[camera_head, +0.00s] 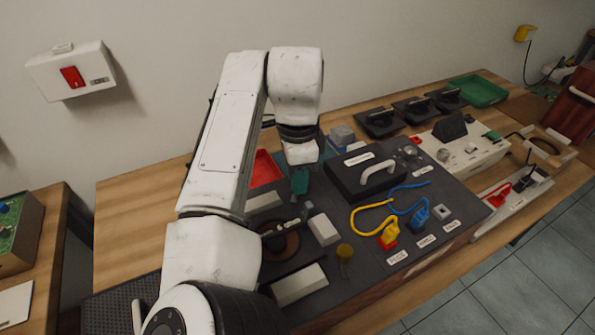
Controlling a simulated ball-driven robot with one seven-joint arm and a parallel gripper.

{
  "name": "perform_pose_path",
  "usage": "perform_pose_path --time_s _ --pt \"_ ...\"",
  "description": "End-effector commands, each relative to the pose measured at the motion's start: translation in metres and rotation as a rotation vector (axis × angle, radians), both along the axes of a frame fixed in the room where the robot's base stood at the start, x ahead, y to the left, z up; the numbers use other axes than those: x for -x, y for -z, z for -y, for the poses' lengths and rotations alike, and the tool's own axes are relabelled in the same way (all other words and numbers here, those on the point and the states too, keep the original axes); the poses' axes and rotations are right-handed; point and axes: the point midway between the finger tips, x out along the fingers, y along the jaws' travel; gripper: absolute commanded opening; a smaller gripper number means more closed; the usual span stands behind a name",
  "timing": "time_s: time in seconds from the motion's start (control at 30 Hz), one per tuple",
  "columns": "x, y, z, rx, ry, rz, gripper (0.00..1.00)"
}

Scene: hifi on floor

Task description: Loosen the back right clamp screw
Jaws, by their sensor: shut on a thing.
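The clamp fixture (322,229) is on the dark work panel, with pale blocks around a brown round part (290,245). My gripper (300,172) hangs over its back right side, fingers pointing down. A dark teal handle-like piece (300,183) is at the fingertips, and the gripper is shut on it. Small metallic parts (306,208) show just below, near the back right corner of the fixture. I cannot make out the screw itself or whether the teal piece touches it. My arm hides the fixture's left side.
A black cover with a pale handle (378,174) stands right of my gripper. A green tray (478,91) is farther back.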

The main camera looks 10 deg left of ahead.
Motion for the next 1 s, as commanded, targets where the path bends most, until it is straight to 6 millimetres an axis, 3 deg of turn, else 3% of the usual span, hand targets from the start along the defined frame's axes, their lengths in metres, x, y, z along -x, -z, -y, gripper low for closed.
perform_pose_path --time_s 1.0 --pt "0.0003 -0.0050 0.0016 0.002 -0.895 -0.005 0.00"
